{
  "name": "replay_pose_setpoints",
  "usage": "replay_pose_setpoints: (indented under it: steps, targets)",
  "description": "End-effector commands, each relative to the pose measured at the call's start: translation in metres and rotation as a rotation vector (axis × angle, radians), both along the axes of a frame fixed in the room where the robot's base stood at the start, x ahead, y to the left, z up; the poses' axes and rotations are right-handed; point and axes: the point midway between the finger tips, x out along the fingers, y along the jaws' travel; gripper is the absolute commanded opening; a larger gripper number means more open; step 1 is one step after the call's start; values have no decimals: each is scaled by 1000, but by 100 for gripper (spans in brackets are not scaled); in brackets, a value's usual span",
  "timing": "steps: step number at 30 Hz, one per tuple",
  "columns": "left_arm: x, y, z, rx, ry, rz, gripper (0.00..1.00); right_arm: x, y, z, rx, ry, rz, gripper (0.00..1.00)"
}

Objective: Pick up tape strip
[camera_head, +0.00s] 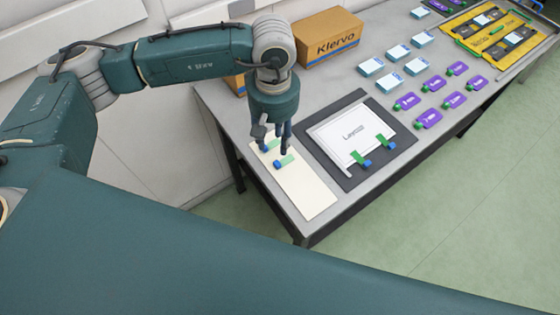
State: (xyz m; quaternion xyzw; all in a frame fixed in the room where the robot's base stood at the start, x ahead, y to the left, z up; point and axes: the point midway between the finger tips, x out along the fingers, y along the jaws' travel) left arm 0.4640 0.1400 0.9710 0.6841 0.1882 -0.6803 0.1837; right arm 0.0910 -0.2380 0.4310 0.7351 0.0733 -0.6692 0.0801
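A cream strip board (308,192) lies near the table's left end. Two green tape strips with blue ends lie on it: the nearer tape strip (287,160) and the farther tape strip (273,143). My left gripper (275,150) points down over the board, its fingers apart, with the farther strip showing between them. The nearer strip is beside the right fingertips. I cannot tell whether the fingers touch either strip. My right gripper is not in view.
A white box (345,128) with two green-and-blue tapes lies on a dark mat (350,182). A cardboard box (330,38) stands behind. White-blue boxes (371,67), purple items (428,118) and a yellow tray (462,28) lie farther right.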

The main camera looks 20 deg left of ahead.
Motion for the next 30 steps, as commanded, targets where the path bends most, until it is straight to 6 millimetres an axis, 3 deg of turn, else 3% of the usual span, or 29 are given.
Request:
replay_pose_setpoints:
  steps: [6,14,17,21,30]
  targets:
    - [-2,-2,-32,-4,6,2,37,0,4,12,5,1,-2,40]
    - [-3,-4,-53,-5,7,0,37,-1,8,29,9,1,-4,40]
    - [-3,-4,-68,-4,9,2,37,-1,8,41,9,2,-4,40]
    - [-2,-5,-88,-7,5,1,37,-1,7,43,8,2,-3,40]
    - [-1,-4,-94,-6,3,1,35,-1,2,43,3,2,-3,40]
